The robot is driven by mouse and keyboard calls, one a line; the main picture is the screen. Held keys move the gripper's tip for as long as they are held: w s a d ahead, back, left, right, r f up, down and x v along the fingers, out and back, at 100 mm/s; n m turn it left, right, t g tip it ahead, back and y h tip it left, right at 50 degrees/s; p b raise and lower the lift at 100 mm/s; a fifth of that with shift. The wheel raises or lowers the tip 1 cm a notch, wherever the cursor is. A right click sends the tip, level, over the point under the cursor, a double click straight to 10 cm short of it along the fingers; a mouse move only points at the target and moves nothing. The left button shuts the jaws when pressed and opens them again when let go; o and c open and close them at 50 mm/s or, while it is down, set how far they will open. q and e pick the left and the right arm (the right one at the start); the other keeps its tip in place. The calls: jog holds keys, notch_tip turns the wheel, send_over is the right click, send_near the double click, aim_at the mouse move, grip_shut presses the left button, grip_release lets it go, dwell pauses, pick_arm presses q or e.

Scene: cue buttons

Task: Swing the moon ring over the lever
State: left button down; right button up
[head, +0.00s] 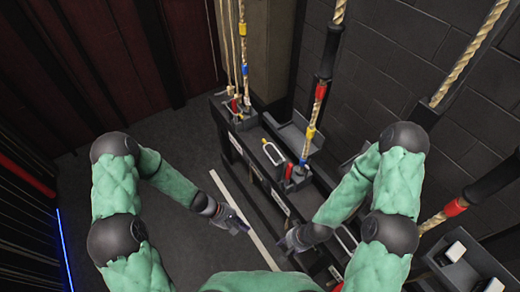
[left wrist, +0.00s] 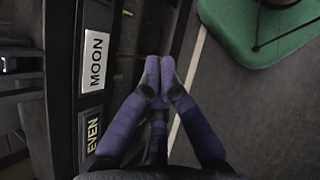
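The MOON plate (left wrist: 96,60) is white and fixed to the dark rack in the left wrist view, beside an EVEN plate (left wrist: 91,131). In the head view a pale ring (head: 273,153) and another pale ring (head: 346,239) sit on the rack; I cannot tell which is the moon ring. A lever with red and blue parts (head: 290,172) stands by a rope. My left gripper (head: 238,226) is left of the rack, its purple fingers (left wrist: 159,75) together and empty, apart from the MOON plate. My right gripper (head: 284,243) is near the rack's front; its fingers are unclear.
The dark rack (head: 262,183) runs diagonally, with several upright ropes (head: 314,110) along it. A block wall (head: 400,40) stands behind. A white floor stripe (head: 232,200) runs along the rack's front.

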pick_arm(q)
jog(key=w+a+r+n+t+h+b, duration=0.1)
jog(key=w+r+n+t, duration=0.4)
jog(key=w, duration=0.6)
jog(key=w+r+n+t+h+b, duration=0.1)
jog(key=w+r+n+t+h, duration=0.3)
jog(key=w, duration=0.8)
jog(key=shift+w+a+r+n+t, duration=0.2)
jog(key=shift+a+r+n+t, duration=0.15)
jog(key=shift+r+n+t, duration=0.45)
jog(key=shift+f+m, duration=0.15)
jog(key=shift+m, duration=0.15)
jog(key=b+x, duration=0.3)
jog(key=x, duration=0.7)
jog(key=shift+w+d, duration=0.1)
jog(key=shift+d, duration=0.1)
jog(key=shift+s+a+r, duration=0.1)
jog(key=shift+s+r, duration=0.1)
jog(key=shift+r, duration=0.5)
jog(key=shift+s+a+r, duration=0.15)
jog(key=shift+s+r, duration=0.05)
jog(key=shift+r, duration=0.5)
jog(key=shift+s+a+r, duration=0.1)
jog(key=shift+s+r, duration=0.05)
jog(key=shift+r, duration=0.6)
jog(key=shift+r, duration=0.1)
jog(key=shift+r+m, duration=0.25)
jog(key=shift+m, duration=0.15)
